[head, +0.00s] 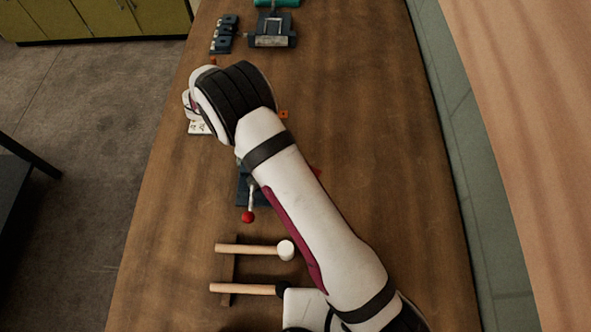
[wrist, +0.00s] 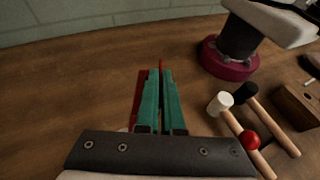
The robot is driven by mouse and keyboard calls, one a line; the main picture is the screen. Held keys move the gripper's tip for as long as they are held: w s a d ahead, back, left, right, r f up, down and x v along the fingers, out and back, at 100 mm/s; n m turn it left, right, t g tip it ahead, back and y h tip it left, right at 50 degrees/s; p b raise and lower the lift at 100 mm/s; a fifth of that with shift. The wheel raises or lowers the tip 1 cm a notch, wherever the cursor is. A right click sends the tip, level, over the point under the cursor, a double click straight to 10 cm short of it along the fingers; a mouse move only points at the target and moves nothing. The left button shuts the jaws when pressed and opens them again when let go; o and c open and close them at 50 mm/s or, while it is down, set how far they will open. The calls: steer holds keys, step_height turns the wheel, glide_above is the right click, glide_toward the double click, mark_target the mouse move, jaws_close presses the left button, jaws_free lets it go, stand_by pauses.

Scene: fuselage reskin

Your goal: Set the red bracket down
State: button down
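In the wrist view, my gripper (wrist: 160,80) has its two teal fingers close together with a thin red strip between them. More of the red bracket (wrist: 139,95) shows along the outer side of the left finger. The fingers appear shut on the bracket, and most of it is hidden by them. Whether it touches the wooden table (wrist: 60,90) I cannot tell. In the head view my arm covers the gripper; a small red tip, perhaps of the bracket, shows at the arm's right edge.
In the head view, a blue-grey fixture (head: 243,188) with a red-knobbed lever (head: 248,215) sits partly under my arm. Two mallets, white-headed (head: 285,249) and dark-headed (head: 245,289), lie nearer. A vise (head: 272,30) and dark blocks (head: 224,35) stand far off. The table's right side is clear.

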steer(key=w+a+n+t, duration=0.1)
steer(key=n+t, duration=0.1)
steer(key=w+a+n+t, duration=0.1)
steer(key=n+t, duration=0.1)
steer(key=t, duration=0.1)
steer(key=w+a+n+t+h, duration=0.1)
steer(key=n+t, duration=0.1)
steer(key=shift+w+a+r+n+t, duration=0.15)
steer(key=shift+w+a+n+t, duration=0.15)
steer(key=shift+a+n+t, duration=0.1)
steer(key=a+n+t+y, duration=0.1)
steer(key=a+n+t, duration=0.1)
steer(key=w+a+n+t+y, duration=0.1)
steer(key=a+n+t, duration=0.2)
steer(key=w+a+n+t+y, duration=0.1)
steer(key=a+n+t, duration=0.1)
steer(key=a, duration=0.1)
steer(key=shift+f+t, duration=0.25)
steer(key=shift+t, duration=0.05)
steer(key=s+a+f+n+t+y, duration=0.1)
steer(key=a+n+t+y, duration=0.2)
steer(key=a+n+y, duration=0.25)
steer(key=n+t+y, duration=0.1)
steer(key=n+y, duration=0.3)
steer(key=y, duration=0.1)
glide_above(195, 192)
step_height(195, 192, down, 2)
steer(key=shift+a+f, duration=0.1)
steer(key=shift+f, duration=3.45)
steer(key=shift+f, duration=0.5)
